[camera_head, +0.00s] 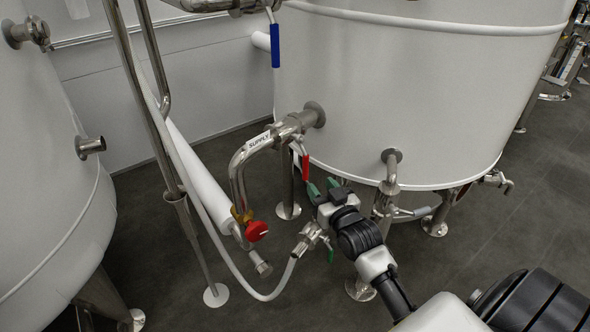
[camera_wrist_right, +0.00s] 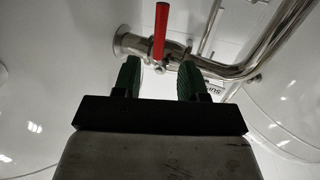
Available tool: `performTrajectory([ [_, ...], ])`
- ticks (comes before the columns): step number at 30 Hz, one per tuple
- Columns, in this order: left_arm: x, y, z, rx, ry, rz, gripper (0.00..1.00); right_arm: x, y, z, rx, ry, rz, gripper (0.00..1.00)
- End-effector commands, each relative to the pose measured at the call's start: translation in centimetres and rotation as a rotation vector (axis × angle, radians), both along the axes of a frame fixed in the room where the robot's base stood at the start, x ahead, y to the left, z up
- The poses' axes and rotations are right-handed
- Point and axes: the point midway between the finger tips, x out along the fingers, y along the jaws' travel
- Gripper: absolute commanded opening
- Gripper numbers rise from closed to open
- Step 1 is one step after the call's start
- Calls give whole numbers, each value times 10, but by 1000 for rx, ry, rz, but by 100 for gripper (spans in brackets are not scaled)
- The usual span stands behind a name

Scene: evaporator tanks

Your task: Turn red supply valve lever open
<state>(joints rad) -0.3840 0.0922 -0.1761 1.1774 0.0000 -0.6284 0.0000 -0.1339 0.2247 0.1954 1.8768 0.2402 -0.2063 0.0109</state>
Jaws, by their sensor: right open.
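The red supply valve lever (camera_head: 306,167) hangs down from the valve on the steel pipe labelled SUPPLY (camera_head: 259,142), which joins the large white tank. My right gripper (camera_head: 322,187), with green fingertips, is just below and right of the lever in the head view. In the right wrist view the red lever (camera_wrist_right: 160,34) stands beyond the fingertips, in line with the gap between them. The right gripper (camera_wrist_right: 160,74) is open and nothing is between its fingers. I see no contact with the lever. My left gripper is not in view.
A red round handle (camera_head: 257,230) sits lower on the supply pipe. A blue lever (camera_head: 275,46) hangs above. A hose (camera_head: 240,278) curves near the floor. A steel outlet pipe (camera_head: 391,172) stands right of my gripper. White tanks (camera_head: 420,90) flank the space.

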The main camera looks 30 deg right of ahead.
Motion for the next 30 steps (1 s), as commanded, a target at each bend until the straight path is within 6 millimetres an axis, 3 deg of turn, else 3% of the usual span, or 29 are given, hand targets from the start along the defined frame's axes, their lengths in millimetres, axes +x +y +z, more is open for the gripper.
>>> performTrajectory([
  [9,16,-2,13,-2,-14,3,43,59,-7,0,-2,-1,0,42],
  [15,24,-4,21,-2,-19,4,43,84,-10,-1,-1,1,0,42],
  [27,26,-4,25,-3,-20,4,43,91,-11,0,-1,2,0,42],
  [30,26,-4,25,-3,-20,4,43,91,-11,0,-1,2,0,30],
])
